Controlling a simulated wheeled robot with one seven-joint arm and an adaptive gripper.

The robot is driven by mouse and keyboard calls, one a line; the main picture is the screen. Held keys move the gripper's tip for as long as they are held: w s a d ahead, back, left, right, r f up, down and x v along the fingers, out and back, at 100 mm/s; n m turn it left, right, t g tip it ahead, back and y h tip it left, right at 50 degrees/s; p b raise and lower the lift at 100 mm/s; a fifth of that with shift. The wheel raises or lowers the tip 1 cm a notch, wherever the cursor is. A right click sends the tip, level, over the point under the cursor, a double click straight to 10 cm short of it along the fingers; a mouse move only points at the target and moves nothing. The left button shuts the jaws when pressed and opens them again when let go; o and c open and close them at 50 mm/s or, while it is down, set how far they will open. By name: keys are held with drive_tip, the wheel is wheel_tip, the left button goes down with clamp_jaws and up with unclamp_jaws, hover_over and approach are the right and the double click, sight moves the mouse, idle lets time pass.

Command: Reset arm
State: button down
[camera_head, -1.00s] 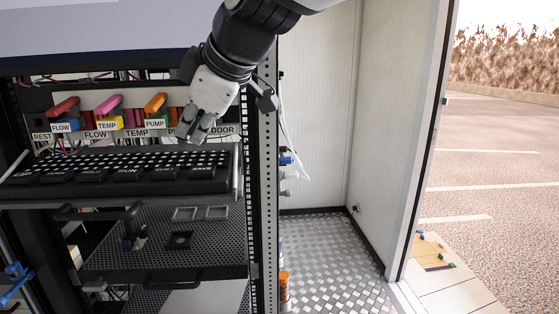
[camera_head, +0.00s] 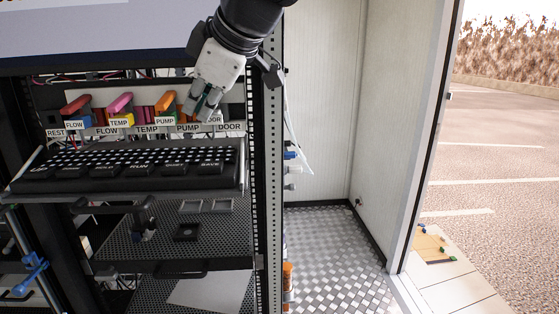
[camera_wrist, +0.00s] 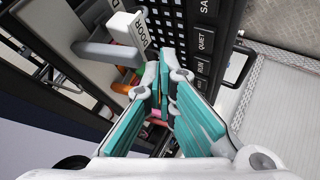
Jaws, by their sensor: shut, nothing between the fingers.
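My gripper (camera_head: 203,106) hangs at the right end of the row of labelled plugs in the rack, above the black keyboard (camera_head: 130,163). In the wrist view its teal-padded fingers (camera_wrist: 163,92) come together at the tips with nothing seen between them. The arm reaches down from the top of the head view. The DOOR label (camera_head: 229,126) is just right of and below the fingers; it also shows in the wrist view (camera_wrist: 139,32). Whether the fingers touch anything cannot be told.
Coloured FLOW (camera_head: 75,103), TEMP (camera_head: 121,103) and PUMP (camera_head: 165,103) plugs stand left of my gripper. A perforated shelf (camera_head: 215,235) lies below the keyboard. A rack post (camera_head: 272,150) is close on the right. Beyond it, the checker-plate floor (camera_head: 335,245) is clear.

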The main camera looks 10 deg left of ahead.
drive_tip(key=s+d+f+m+t+h, duration=0.1)
drive_tip(key=d+f+m+h, duration=0.15)
drive_tip(key=d, duration=0.45)
drive_tip(key=s+d+f+m+h, duration=0.1)
drive_tip(key=d+m, duration=0.2)
drive_tip(key=d, duration=0.4)
drive_tip(key=s+d+f+m+h, duration=0.1)
drive_tip(key=s+d+f+m, duration=0.3)
drive_tip(key=d, duration=0.4)
drive_tip(key=s+d+f+m+h, duration=0.1)
drive_tip(key=s+d+f+m, duration=0.4)
drive_tip(key=s+d, duration=0.2)
drive_tip(key=s+d+f+m+h, duration=0.2)
drive_tip(key=s+d+f+m, duration=0.3)
drive_tip(key=d, duration=0.4)
drive_tip(key=shift+s+d+f+g, duration=0.25)
drive_tip(key=shift+s+d+g, duration=0.15)
drive_tip(key=shift+s, duration=0.15)
drive_tip(key=shift+m, duration=0.25)
